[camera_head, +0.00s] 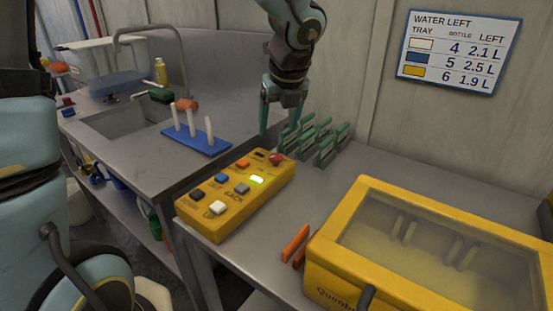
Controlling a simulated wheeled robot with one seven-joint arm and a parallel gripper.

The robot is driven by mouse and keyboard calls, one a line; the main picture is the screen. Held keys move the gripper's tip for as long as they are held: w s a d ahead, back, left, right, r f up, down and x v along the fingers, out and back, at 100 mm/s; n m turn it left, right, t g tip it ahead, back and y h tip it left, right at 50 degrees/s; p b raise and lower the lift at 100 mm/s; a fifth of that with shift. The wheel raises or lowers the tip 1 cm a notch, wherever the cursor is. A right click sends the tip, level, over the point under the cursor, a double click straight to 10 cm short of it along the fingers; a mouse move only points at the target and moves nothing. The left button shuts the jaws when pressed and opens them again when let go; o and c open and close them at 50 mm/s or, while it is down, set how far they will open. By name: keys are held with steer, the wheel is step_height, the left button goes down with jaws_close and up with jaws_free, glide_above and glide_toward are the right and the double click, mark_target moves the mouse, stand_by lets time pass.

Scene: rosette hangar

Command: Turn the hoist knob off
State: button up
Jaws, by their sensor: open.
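A yellow control box (236,213) stands on the grey bench, with several coloured buttons on its top. A red knob (276,159) sits at its far right corner. My gripper (281,127) points down above and slightly behind the red knob. Its green fingers are spread, with nothing between them, and it appears apart from the box.
A green rack (322,144) stands close to the right of my gripper. A yellow case with a clear lid (362,208) stands at the front right, with orange pieces (296,243) beside it. A blue peg stand (205,146) is at the left, near the sink (122,120).

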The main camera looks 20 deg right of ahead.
mark_target(276, 156)
steer(key=shift+m, duration=0.4)
steer(key=x, duration=0.7)
steer(key=b+x, duration=0.1)
steer(key=x, duration=0.2)
steer(key=shift+d+f, duration=0.3)
steer(key=shift+d, duration=0.1)
jaws_close()
